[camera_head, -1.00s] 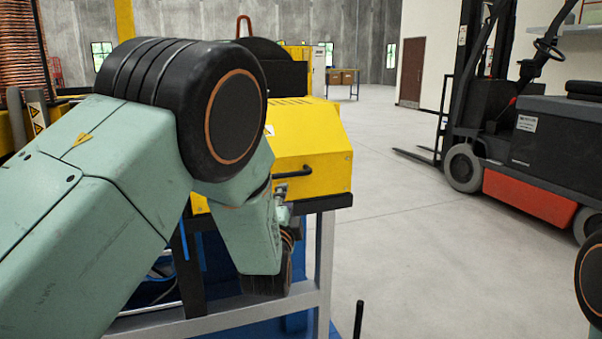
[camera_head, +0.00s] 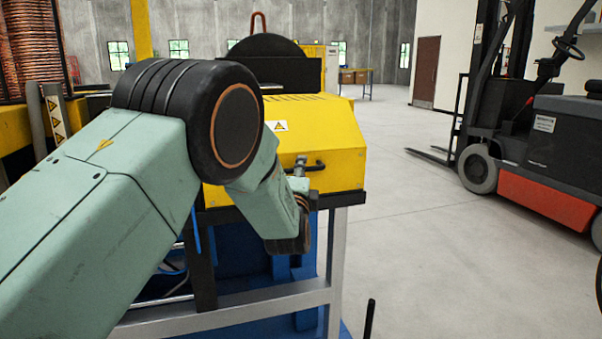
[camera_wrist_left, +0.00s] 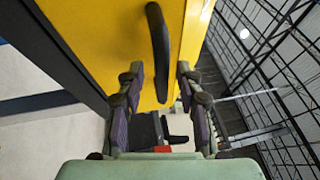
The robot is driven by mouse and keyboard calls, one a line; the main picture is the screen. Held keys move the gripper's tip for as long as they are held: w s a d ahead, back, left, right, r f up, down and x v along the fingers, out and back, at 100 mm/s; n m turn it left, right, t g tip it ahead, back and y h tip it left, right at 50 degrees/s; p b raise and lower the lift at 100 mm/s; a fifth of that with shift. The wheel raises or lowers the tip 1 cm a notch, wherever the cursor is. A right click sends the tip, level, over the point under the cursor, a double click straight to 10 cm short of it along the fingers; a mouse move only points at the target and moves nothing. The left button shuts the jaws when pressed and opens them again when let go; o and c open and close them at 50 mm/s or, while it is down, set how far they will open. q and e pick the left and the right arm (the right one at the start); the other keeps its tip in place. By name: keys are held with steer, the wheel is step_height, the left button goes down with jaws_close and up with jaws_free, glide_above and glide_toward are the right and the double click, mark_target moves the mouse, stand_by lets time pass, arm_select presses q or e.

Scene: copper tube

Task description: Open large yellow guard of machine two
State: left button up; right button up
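The large yellow guard (camera_head: 315,135) of the machine is down on its dark frame in the head view. Its black handle (camera_head: 318,166) sits on the front face. My left gripper (camera_head: 301,168) is at the left end of that handle, partly hidden by my own arm. In the left wrist view the fingers of my left gripper (camera_wrist_left: 159,78) are spread apart. The handle (camera_wrist_left: 157,45) lies ahead, its near end between the fingertips, with gaps on both sides. The yellow guard (camera_wrist_left: 105,35) fills the area behind it. My right gripper is not in view.
The machine stands on a silver frame (camera_head: 335,270) with a blue base. A thin black post (camera_head: 370,318) stands at its front right. A forklift (camera_head: 540,140) is parked at right. Copper coils (camera_head: 30,50) stand at far left. The floor between machine and forklift is clear.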

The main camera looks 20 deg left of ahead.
arm_select(q)
steer(key=shift+w+r, duration=0.25)
steer(key=shift+w, duration=0.15)
steer(key=shift+w+f, duration=0.1)
steer(key=shift+c, duration=0.3)
jaws_close()
